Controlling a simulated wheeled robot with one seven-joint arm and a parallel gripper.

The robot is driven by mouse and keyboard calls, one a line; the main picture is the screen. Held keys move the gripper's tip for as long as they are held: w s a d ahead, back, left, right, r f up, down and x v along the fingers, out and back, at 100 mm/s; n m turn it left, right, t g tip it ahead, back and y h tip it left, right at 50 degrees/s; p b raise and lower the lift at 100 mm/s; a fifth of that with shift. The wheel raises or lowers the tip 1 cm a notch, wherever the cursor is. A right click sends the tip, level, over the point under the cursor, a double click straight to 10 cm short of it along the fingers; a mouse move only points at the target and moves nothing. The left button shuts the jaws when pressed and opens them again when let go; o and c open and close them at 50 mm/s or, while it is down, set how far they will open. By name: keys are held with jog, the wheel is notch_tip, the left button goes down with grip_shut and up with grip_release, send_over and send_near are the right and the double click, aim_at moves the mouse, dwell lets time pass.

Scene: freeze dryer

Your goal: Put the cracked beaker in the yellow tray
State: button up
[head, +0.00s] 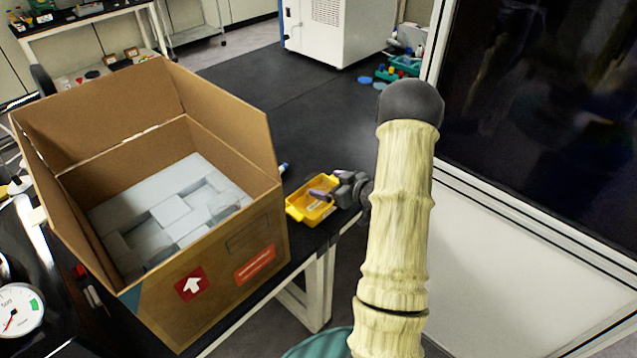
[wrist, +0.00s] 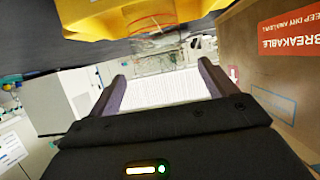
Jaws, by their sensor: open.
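The yellow tray (head: 296,211) sits on the dark bench to the right of the cardboard box. In the wrist view its yellow wall (wrist: 90,22) fills the top. My gripper (head: 322,194) is at the tray's right side, with its fingers over the tray. In the wrist view the fingers (wrist: 162,74) are spread apart with nothing clamped between them. A clear glass shape with fine lines (wrist: 150,22), apparently the cracked beaker, shows against the tray beyond the fingertips. I cannot tell whether it rests fully inside. The beaker is not clear in the head view.
An open cardboard box (head: 215,262) with white foam blocks (head: 170,210) and faint glass shapes stands left of the tray. A white cabinet with a dark window (head: 540,110) stands at the right. A pressure gauge (head: 18,308) is at the lower left.

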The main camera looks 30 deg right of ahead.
jog(key=v, duration=0.5)
jog(key=shift+w, duration=0.15)
